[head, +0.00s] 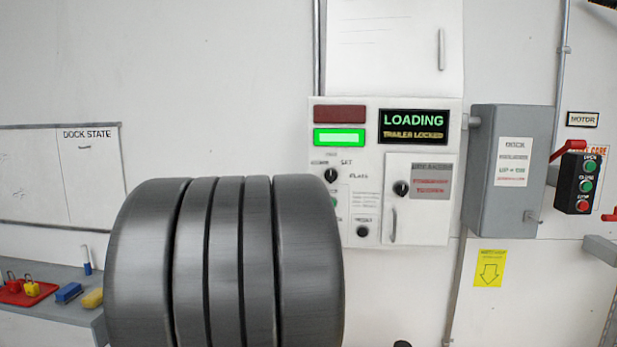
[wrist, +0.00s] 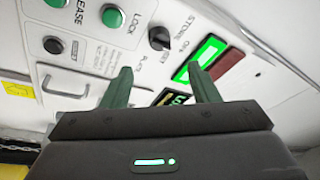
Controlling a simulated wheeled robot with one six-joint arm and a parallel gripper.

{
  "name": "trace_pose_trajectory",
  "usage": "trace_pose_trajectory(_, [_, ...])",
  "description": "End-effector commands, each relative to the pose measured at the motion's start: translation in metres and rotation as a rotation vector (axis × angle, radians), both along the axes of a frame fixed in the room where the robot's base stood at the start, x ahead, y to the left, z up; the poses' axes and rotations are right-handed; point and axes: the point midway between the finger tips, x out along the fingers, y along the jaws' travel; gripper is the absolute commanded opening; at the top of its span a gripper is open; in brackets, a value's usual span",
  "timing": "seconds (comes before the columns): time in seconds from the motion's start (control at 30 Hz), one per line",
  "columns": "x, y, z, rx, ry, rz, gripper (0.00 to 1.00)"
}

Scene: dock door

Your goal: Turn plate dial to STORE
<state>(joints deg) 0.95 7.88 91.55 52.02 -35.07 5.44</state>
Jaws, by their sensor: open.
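The plate dial (wrist: 160,38) is a black knob on the white control panel, with STORE lettered beside it in the wrist view. I cannot tell which label its pointer faces. The gripper is hidden behind my arm in the head view.
The display (head: 413,126) reads LOADING, TRAILER LOCKED, beside a lit green lamp (head: 339,138) and a dark red lamp (head: 340,114). A small door (head: 419,220) with a handle and another knob (head: 401,188) is close by. A green LOCK button (wrist: 112,17) sits near the dial. A grey box (head: 490,200) stands right.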

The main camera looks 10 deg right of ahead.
Motion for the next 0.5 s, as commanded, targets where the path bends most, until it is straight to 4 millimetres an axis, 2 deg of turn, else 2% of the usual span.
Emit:
trace_pose_trajectory(0.3, [0.052,-0.029,0.015,0.000,0.002,-0.001,0.55])
trace_pose_trajectory(0.5, [0.075,-0.041,0.020,0.000,0.002,0.000,0.55])
